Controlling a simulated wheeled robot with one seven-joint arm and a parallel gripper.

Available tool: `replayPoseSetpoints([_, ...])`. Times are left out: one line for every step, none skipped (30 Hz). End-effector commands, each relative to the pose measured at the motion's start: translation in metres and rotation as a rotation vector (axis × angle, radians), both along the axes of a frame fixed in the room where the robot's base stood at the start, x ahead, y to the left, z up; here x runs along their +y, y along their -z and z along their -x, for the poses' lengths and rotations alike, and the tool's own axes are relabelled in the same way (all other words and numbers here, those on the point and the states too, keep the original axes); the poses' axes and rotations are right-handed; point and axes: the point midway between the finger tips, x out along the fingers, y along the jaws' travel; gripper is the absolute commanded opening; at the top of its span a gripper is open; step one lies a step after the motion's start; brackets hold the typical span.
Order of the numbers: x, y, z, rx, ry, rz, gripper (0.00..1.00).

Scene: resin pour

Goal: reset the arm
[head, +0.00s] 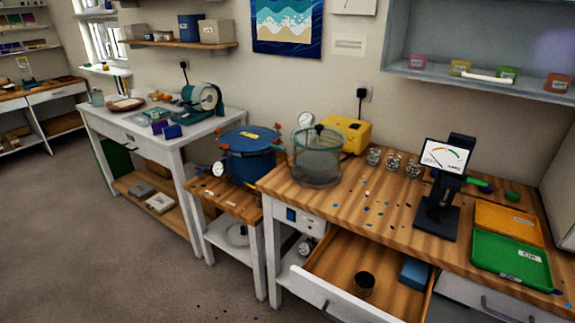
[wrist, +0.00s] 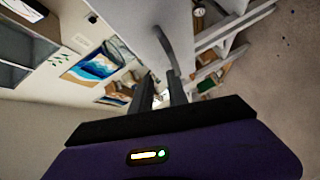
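My gripper (wrist: 160,88) shows in the wrist view as two dark fingers rising from a black bar on a purple body. A gap shows between the fingers, with nothing visibly held in it. A curved grey bar (wrist: 166,45), which looks like a handle, is in front of the fingertips beside a pale panel. I cannot tell whether the fingers touch it. My arm and gripper do not show in the head view.
A drawer (head: 335,298) stands open under the wooden workbench (head: 350,200), with a dark cup (head: 364,284) and a blue box (head: 414,272) inside. A blue pot (head: 248,155), clear chamber (head: 317,158) and black gauge stand (head: 437,215) stand along the benches.

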Motion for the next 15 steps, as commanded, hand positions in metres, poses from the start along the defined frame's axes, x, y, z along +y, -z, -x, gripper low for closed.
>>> replayPoseSetpoints([-0.001,-0.015,0.004,-0.016,0.013,-0.069,0.2])
replayPoseSetpoints([-0.002,-0.022,0.01,-0.02,0.022,-0.118,0.2])
replayPoseSetpoints([-0.004,-0.03,0.02,-0.024,0.034,-0.186,0.2])
replayPoseSetpoints([-0.005,-0.037,0.028,-0.026,0.043,-0.238,0.2])
replayPoseSetpoints([-0.006,-0.042,0.036,-0.025,0.051,-0.287,0.2])
replayPoseSetpoints([-0.007,-0.049,0.048,-0.024,0.06,-0.347,0.2])
replayPoseSetpoints([-0.008,-0.054,0.057,-0.021,0.068,-0.394,0.2])
replayPoseSetpoints([-0.009,-0.058,0.066,-0.018,0.076,-0.439,0.2])
replayPoseSetpoints([-0.01,-0.065,0.079,-0.013,0.086,-0.499,0.2])
replayPoseSetpoints([-0.011,-0.07,0.09,-0.008,0.094,-0.547,0.2])
replayPoseSetpoints([-0.012,-0.075,0.101,-0.003,0.102,-0.592,0.2])
replayPoseSetpoints([-0.014,-0.082,0.115,0.004,0.113,-0.657,0.2])
replayPoseSetpoints([-0.014,-0.088,0.126,0.011,0.122,-0.704,0.2])
replayPoseSetpoints([-0.015,-0.094,0.138,0.018,0.131,-0.749,0.2])
replayPoseSetpoints([-0.016,-0.101,0.152,0.029,0.144,-0.811,0.2])
